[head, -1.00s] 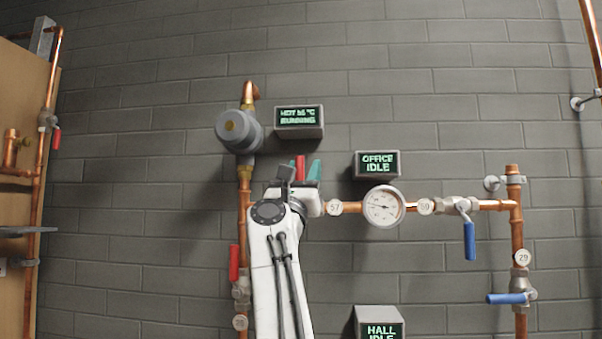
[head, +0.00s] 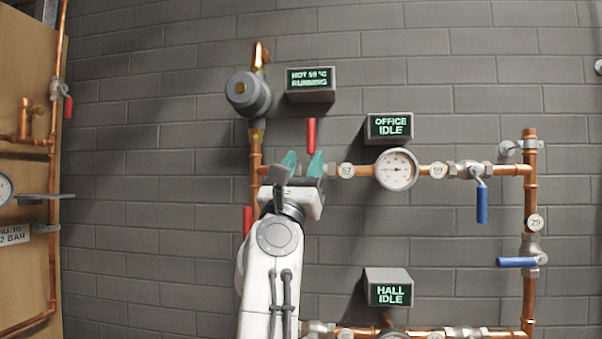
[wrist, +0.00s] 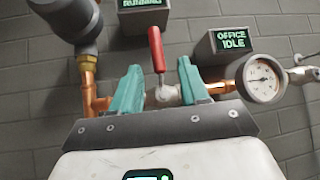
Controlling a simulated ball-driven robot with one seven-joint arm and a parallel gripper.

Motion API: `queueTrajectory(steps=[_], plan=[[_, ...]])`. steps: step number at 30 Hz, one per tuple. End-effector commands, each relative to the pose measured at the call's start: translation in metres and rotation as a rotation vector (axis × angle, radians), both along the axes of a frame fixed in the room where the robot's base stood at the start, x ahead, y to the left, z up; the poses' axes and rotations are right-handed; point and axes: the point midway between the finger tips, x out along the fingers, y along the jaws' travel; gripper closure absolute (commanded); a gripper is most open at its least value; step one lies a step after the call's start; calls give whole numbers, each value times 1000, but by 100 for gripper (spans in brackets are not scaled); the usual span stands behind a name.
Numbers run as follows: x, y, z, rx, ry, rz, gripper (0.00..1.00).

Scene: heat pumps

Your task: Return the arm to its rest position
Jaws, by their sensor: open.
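My gripper (head: 301,164) is in front of the wall pipework, with its two teal fingers pointing up and apart. In the wrist view my gripper (wrist: 158,90) is open, and nothing is held between the fingers. A red lever handle (head: 311,135) stands upright just beyond the fingertips in the head view. In the wrist view the red lever (wrist: 156,50) rises from a valve on the copper pipe, seen between and beyond the fingers. My white arm reaches up from the bottom of the head view and hides part of the vertical pipe and the valve body.
A round gauge (head: 396,169) and a blue lever (head: 482,201) are on the pipe to the right. A grey pump (head: 248,94) is at upper left. Display boxes read HOT RUNNING (head: 310,84), OFFICE IDLE (head: 390,128) and HALL IDLE (head: 389,288). A wooden panel (head: 25,90) stands at far left.

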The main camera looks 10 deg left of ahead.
Motion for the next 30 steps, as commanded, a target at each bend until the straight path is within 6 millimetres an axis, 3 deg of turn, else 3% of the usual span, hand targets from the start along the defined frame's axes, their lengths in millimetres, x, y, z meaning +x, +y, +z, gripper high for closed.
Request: queueTrajectory(steps=[7,23,26,30], plan=[[-12,2,-12,0,-1,-1,56],[-12,2,-14,-9,0,-5,56],[-9,-3,-28,-120,-4,-46,56],[-7,-15,-71,-452,-10,-155,56]])
